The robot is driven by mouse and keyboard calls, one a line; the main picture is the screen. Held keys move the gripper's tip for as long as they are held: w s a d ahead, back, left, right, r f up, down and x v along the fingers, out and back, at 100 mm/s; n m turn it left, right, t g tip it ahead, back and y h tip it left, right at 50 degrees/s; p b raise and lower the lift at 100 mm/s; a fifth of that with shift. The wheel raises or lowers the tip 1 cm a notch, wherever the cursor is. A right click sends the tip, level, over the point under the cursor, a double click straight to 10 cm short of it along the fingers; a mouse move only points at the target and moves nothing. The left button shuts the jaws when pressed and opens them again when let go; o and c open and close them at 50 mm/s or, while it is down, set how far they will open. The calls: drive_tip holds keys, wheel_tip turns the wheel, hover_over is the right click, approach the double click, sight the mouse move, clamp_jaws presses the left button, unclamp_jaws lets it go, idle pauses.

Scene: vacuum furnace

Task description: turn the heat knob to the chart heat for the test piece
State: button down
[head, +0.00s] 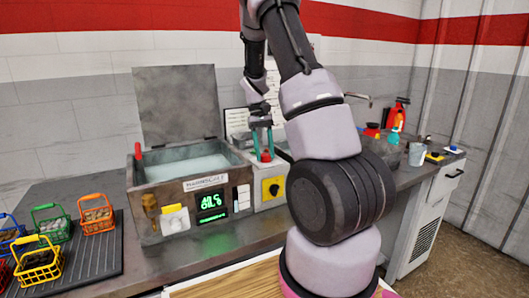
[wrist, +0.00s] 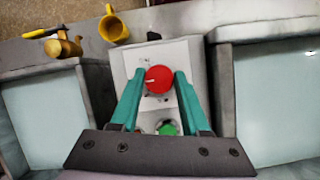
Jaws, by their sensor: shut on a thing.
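The red heat knob (wrist: 158,80) sits on a pale control box (wrist: 188,50), with a short white mark pointing left. My gripper (wrist: 159,75) is shut on the knob, one teal finger at each side. In the head view my gripper (head: 262,137) reaches down onto the red knob (head: 266,156) from above. A white sheet (head: 236,122), perhaps the chart, stands behind my arm, partly hidden and unreadable. A green-lit display (head: 211,201) on the tank's front shows characters too small to read surely. I cannot tell which item is the test piece.
An open-lidded tank (head: 170,190) stands left of the knob. A green button (wrist: 167,129) is close below the knob in the wrist view. A yellow switch plate (head: 272,188) is on the box front. Several coloured wire baskets (head: 97,214) stand on a dark mat at left.

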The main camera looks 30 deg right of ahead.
drive_tip(key=shift+m, duration=0.6)
drive_tip(key=shift+y, duration=0.3)
drive_tip(key=shift+c, duration=1.9)
unclamp_jaws()
drive_tip(key=shift+w, duration=0.1)
drive_tip(key=v, duration=1)
drive_tip(key=shift+r, duration=0.4)
